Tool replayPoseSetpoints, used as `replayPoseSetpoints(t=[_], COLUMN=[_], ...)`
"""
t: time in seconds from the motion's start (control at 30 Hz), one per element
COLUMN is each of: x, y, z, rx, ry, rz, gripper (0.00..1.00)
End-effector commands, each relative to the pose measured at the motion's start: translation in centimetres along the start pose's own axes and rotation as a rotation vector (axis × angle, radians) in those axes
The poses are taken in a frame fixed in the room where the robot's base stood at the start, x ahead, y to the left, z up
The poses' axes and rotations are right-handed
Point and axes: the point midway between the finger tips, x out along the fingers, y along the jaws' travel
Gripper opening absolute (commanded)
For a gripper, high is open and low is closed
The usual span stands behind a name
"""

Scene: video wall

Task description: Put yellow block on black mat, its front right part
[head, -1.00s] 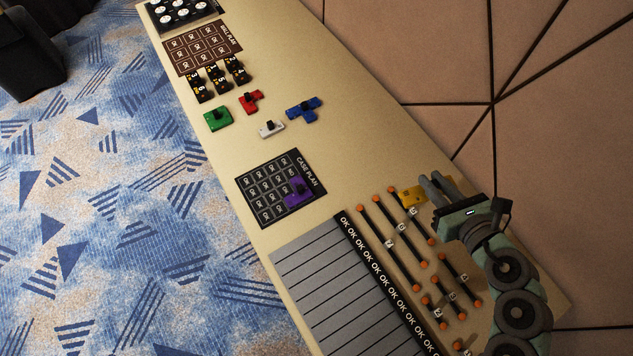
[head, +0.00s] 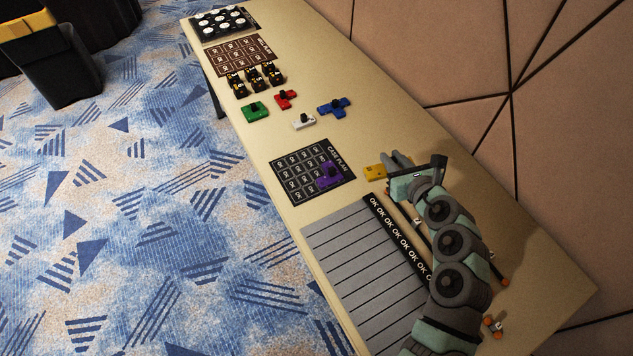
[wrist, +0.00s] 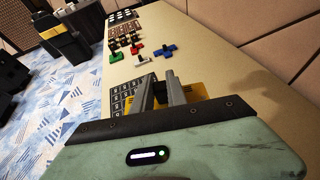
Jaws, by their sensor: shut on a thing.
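The yellow block (head: 374,173) is held in my gripper (head: 393,163), just to the right of the black mat. It also shows in the wrist view (wrist: 196,99), partly hidden behind the fingers of my gripper (wrist: 164,92). The black mat (head: 278,167), marked "CASE PLAN" with a grid of printed cells, lies on the table. A purple block (head: 330,174) with a dark knob sits on the mat's front right part. In the wrist view my fingers and the yellow block cover part of the mat (wrist: 119,91).
Green (head: 255,112), red (head: 286,99), white (head: 303,122) and blue (head: 335,107) blocks lie farther back. A grey slatted panel (head: 365,255) with an "OK" strip lies in front of the mat. Orange-ended rods lie partly behind my arm. Bare table separates the mat from the loose blocks.

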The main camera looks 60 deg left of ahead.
Motion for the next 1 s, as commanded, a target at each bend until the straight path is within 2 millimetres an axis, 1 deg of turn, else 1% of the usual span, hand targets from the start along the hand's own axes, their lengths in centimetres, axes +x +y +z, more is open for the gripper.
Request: replayPoseSetpoints(t=[0.03, 0.1, 0.2, 0.33, 0.4, 0.5, 0.63, 0.73, 0.87, 1.0], x=[2.6, 5.4, 9.1, 12.8, 14.3, 15.8, 16.8, 17.4, 18.5, 20.0], y=[1.9, 4.3, 7.7, 12.1, 14.1, 16.3, 17.7, 18.1, 18.2, 18.0], z=[0.4, 1.3, 2.6, 4.1, 4.8, 5.4, 5.8, 4.8, 1.9, -1.6], rx=[-0.012, -0.027, -0.043, -0.061, -0.071, -0.079, -0.083, -0.083, -0.082, -0.078], ry=[0.001, 0.002, 0.002, -0.001, -0.001, 0.000, 0.001, 0.003, 0.005, 0.002], rz=[0.030, 0.063, 0.103, 0.148, 0.169, 0.188, 0.200, 0.205, 0.206, 0.202], gripper=[0.00, 0.00, 0.00, 0.00, 0.00, 0.00, 0.00, 0.00, 0.00, 0.00])
